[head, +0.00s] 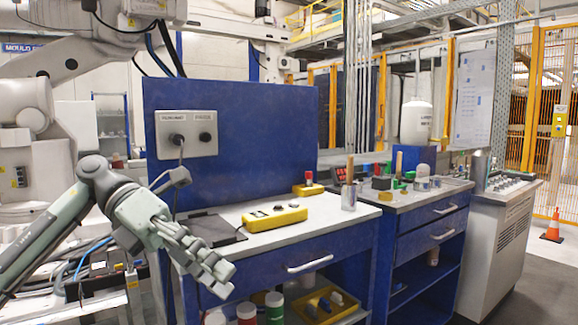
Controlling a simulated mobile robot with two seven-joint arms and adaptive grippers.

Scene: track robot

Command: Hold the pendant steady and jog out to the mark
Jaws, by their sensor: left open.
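A yellow pendant box (284,217) with dark controls lies flat on the white top of the blue workbench (333,217). My left gripper (222,279) is open and empty at the bench's front left edge. It is to the left of the pendant and nearer to me, apart from it. A large white robot arm (32,95) stands at the far left, partly cut off by the frame. I cannot make out any mark. My right gripper is not in view.
A black flat plate (210,229) lies left of the pendant. A small yellow box with a red button (308,187) sits behind it. Jars (274,306) and a yellow tray (325,305) fill the shelf below. An orange cone (552,228) stands at far right.

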